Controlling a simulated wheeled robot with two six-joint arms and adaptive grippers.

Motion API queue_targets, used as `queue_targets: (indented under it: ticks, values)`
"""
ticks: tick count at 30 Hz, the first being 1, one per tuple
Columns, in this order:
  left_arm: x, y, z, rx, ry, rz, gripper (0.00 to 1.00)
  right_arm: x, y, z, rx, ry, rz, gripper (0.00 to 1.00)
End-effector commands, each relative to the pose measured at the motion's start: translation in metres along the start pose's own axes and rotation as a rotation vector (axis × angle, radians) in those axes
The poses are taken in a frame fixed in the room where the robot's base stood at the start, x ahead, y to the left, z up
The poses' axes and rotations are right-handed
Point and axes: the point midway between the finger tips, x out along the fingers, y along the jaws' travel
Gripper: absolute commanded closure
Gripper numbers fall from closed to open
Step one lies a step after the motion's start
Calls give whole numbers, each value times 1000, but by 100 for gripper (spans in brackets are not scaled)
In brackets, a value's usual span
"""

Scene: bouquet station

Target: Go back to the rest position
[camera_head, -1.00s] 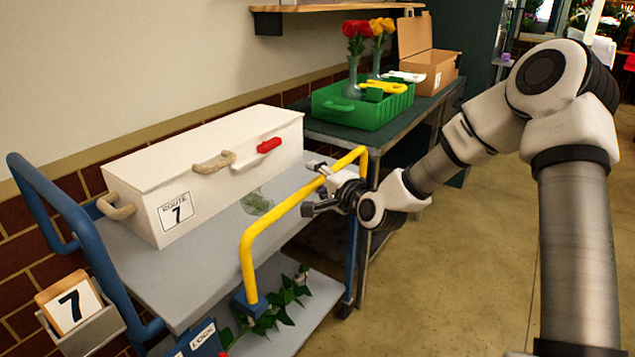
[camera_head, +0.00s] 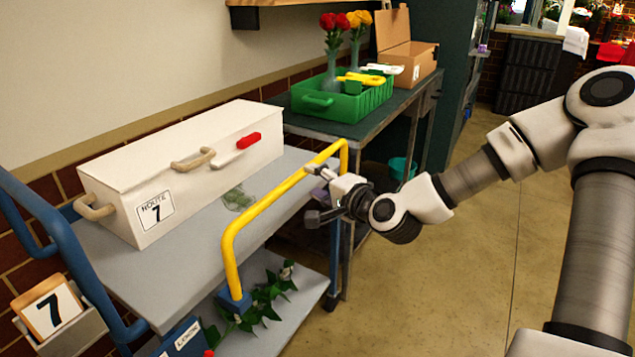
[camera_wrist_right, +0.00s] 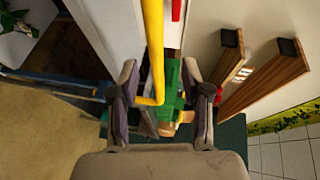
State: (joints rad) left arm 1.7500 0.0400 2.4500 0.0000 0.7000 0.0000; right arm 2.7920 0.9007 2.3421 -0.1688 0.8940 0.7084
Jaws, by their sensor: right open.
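My right gripper (camera_head: 317,194) is open and empty, just right of the yellow push bar (camera_head: 233,258) of the cart. In the right wrist view its two fingers (camera_wrist_right: 160,92) stand apart, with the yellow bar (camera_wrist_right: 154,40) showing between them; I cannot tell whether they touch it. My right arm comes in from the right edge. My left gripper is not in view. A long white box (camera_head: 120,182) marked Route 7, with a red-ended latch (camera_head: 248,141), sits closed on the cart's grey top (camera_head: 190,252).
A green crate (camera_head: 322,106) with flower vases and a cardboard box (camera_head: 414,62) stand on the table behind. Ivy (camera_head: 262,306) lies on the cart's lower shelf. A teal bucket (camera_head: 400,168) stands beyond the table legs. The floor (camera_head: 470,270) to the right is clear.

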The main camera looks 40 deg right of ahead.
Motion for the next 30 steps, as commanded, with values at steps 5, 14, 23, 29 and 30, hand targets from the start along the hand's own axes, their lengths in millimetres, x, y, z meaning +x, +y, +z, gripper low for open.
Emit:
queue_targets:
  ticks: [5, 14, 23, 29, 30]
  values:
    - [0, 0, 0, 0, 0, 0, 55, 0, 0, 0, 0, 0, 0, 53]
    - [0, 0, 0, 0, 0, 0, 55, 6, 60, 13, -56, -24, 134, 53]
    - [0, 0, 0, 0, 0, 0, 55, -52, 292, 107, -447, -310, 696, 53]
    - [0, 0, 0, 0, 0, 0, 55, -136, 390, 150, -716, -587, 948, 53]
    - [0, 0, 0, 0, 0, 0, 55, -154, 404, 156, -767, -645, 985, 53]
